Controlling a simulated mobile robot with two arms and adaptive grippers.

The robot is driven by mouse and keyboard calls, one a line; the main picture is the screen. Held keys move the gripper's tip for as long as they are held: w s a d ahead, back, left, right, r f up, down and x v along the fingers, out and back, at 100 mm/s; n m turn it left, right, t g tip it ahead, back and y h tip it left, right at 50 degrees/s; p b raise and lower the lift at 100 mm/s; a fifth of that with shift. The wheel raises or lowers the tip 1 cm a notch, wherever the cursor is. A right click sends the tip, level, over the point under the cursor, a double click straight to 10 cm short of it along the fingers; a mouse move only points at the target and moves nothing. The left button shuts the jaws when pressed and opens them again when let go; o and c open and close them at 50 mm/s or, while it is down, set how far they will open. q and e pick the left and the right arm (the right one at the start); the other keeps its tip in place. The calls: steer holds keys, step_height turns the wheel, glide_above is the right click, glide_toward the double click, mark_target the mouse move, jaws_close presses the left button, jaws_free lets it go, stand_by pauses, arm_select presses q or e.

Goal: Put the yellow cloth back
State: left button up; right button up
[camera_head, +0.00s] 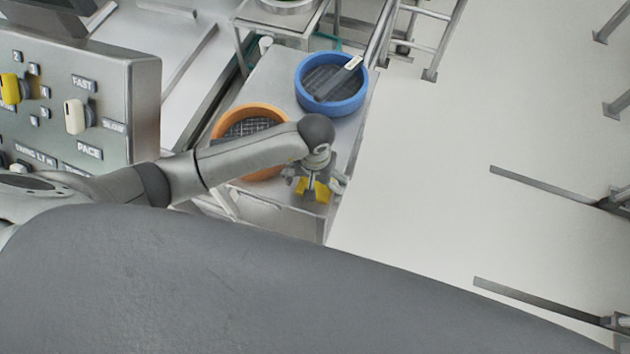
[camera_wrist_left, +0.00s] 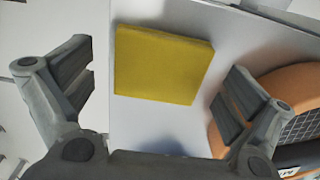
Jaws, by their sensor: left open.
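The yellow cloth (camera_wrist_left: 163,65) is a folded, flat block on a pale metal surface. In the head view the cloth (camera_head: 321,193) shows at the near end of the metal table, partly hidden by my left gripper. My left gripper (camera_head: 317,183) is over the cloth. In the left wrist view the open fingers of my left gripper (camera_wrist_left: 157,90) stand apart on either side of the cloth, with gaps between, and hold nothing. My right gripper is not in view.
An orange round sieve (camera_head: 250,110) stands close beside the cloth, partly behind my left arm. A blue round sieve (camera_head: 331,84) with a labelled tool stands farther back on the metal table (camera_head: 275,75). A control panel (camera_head: 105,85) is at left. The floor at right is mostly clear.

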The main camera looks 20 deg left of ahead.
mark_target(315, 186)
arm_select(q)
step_height(315, 186, up, 11)
steer(key=p, duration=0.5)
steer(key=shift+r+p, duration=0.15)
steer(key=shift+p, duration=0.15)
